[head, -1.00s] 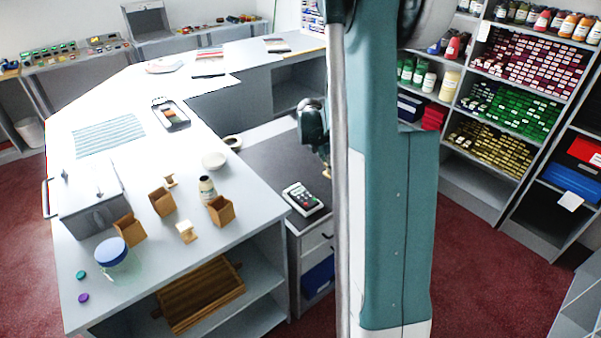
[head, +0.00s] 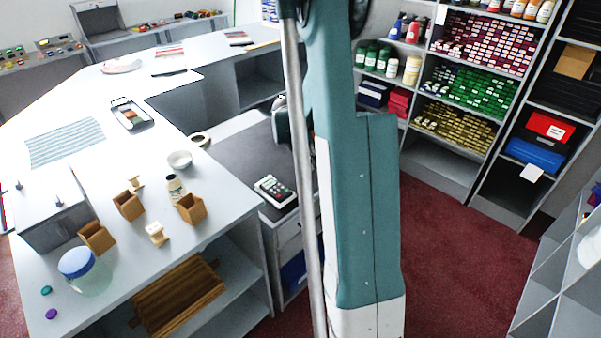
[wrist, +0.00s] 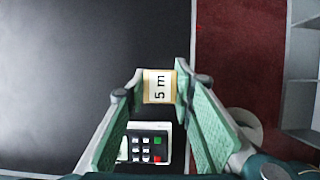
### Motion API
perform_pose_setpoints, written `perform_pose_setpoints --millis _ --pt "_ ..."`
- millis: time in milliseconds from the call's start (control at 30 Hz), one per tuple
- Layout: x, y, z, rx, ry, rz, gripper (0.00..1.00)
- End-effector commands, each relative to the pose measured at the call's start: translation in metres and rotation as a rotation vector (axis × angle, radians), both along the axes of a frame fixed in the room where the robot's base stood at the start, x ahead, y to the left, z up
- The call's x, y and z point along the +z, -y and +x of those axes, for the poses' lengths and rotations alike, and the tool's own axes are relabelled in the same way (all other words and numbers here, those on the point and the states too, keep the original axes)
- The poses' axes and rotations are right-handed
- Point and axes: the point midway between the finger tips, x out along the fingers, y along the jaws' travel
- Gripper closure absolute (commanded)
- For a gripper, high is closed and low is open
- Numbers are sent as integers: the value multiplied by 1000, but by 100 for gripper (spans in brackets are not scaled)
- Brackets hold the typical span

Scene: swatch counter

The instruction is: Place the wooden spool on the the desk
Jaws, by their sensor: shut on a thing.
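The wooden spool (wrist: 159,87), with tan rims and a white "5 m" label, sits between the fingertips of my gripper (wrist: 160,80) in the wrist view. The gripper is shut on it. The desk is the dark grey top (wrist: 75,70) below; it also shows in the head view (head: 240,153), beside the white counter. The spool appears over the desk near its right edge, but its height above the top is hard to tell. In the head view, my gripper (head: 281,118) is partly behind my arm and the spool is hidden.
A keypad device (head: 274,190) lies on the desk, close to the spool in the wrist view (wrist: 150,143). A tape roll (head: 200,140) is at the desk's left edge. The counter (head: 75,180) holds small wooden boxes, a bottle, a bowl and a jar. Most of the desk is clear.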

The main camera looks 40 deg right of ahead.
Motion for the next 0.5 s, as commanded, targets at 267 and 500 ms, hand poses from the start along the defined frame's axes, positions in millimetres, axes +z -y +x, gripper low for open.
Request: perform_pose_setpoints --millis 267,500 --pt "-33 0 0 0 0 0 87" --pt "-34 0 0 0 0 0 87"
